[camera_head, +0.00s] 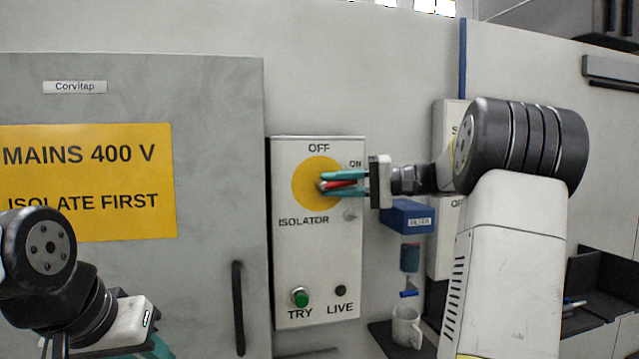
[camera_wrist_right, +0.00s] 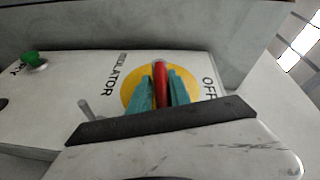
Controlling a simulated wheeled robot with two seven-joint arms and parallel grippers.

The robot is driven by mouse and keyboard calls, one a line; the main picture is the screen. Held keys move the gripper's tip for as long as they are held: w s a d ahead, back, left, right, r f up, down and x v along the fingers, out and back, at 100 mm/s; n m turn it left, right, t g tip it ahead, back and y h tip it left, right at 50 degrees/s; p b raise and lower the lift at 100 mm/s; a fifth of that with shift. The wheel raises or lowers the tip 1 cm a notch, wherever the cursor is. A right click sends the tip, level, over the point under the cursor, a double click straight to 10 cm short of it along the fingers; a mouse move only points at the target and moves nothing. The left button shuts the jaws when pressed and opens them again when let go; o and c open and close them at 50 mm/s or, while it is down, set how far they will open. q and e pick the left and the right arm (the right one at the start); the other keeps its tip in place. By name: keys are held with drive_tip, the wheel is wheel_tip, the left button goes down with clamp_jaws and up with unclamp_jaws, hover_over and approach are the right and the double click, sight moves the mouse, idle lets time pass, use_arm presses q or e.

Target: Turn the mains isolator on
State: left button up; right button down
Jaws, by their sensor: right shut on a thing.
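The isolator is a red handle (camera_head: 340,184) on a yellow disc (camera_head: 308,171) on a pale panel box (camera_head: 318,250). OFF is printed above the disc and ON at its upper right. My right gripper (camera_head: 343,182) comes in from the right, its teal fingers shut on the handle. In the right wrist view the red handle (camera_wrist_right: 161,84) sits between the fingers (camera_wrist_right: 166,88) and lies across the line from ISOLATOR to OFF, roughly sideways on the panel. ON is hidden there. My left gripper (camera_head: 143,354) is at the bottom left, its fingertips cut off.
A green TRY button (camera_head: 300,297) and a dark LIVE lamp (camera_head: 340,291) are low on the panel. A grey cabinet door (camera_head: 215,200) stands left. A blue box (camera_head: 408,215) and a white mug (camera_head: 406,326) are right, close to my right arm.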

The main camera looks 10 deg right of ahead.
drive_tip(key=shift+s+a+r+t+y, duration=0.1)
drive_tip(key=shift+a+r+t+y, duration=0.15)
drive_tip(key=shift+y, duration=0.35)
drive_tip(key=shift+d+y, duration=0.1)
drive_tip(key=shift+y, duration=0.2)
drive_tip(key=c, duration=1.4)
unclamp_jaws()
drive_tip(key=shift+o, duration=0.2)
drive_tip(key=shift+f, duration=0.1)
drive_tip(key=shift+d+f+m, duration=0.1)
drive_tip(key=shift+m, duration=0.2)
drive_tip(key=shift+d, duration=0.15)
drive_tip(key=v, duration=0.7)
drive_tip(key=shift+d, duration=0.2)
